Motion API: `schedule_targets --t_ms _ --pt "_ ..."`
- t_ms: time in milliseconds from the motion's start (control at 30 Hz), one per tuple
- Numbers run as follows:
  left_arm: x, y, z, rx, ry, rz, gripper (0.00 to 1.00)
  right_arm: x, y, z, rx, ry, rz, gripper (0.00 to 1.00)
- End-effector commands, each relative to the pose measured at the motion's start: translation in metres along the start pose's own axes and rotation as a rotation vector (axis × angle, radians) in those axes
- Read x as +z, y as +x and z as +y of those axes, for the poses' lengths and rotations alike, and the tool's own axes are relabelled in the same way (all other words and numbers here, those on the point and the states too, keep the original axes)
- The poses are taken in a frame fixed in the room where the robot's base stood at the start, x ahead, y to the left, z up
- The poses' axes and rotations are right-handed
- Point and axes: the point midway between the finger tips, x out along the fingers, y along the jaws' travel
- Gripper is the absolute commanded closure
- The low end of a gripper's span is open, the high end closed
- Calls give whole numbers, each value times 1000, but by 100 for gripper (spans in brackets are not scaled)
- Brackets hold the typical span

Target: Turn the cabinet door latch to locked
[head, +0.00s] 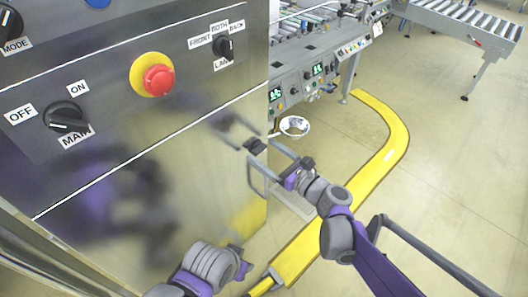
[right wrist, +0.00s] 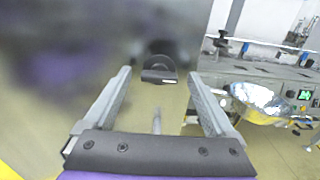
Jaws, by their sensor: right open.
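The door latch is a dark round knob (head: 255,146) on the cabinet's shiny metal door (head: 160,190), near its right edge. In the right wrist view the latch (right wrist: 158,68) shows a raised bar with a pale mark, lying about level. My right gripper (head: 260,162) is open and empty, pointed at the latch. In the right wrist view the latch appears between its two fingers, beyond the tips; I see no contact. My left arm shows at the bottom of the head view, its gripper (head: 243,264) small and partly hidden.
A conveyor machine (head: 310,75) stands behind to the right. Yellow floor marking (head: 385,150) curves past; the floor at right is clear.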

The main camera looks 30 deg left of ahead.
Motion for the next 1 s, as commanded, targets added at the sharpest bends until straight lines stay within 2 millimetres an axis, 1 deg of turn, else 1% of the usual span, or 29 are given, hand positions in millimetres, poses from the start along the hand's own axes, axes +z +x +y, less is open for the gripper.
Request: schedule_targets --t_ms 33,133,400,433,900,1000 --pt "0 1 0 0 0 0 53 0 5 0 2 0 0 10" --pt "0 2 0 0 0 0 53 0 10 1 2 0 0 10" --pt "0 2 0 0 0 0 53 0 12 0 1 -1 0 10" --pt "0 2 0 0 0 0 53 0 12 0 0 -1 0 12" --pt "0 2 0 0 0 0 53 0 11 0 1 -1 1 96" --pt "0 2 0 0 0 0 53 0 11 0 1 -3 1 96"
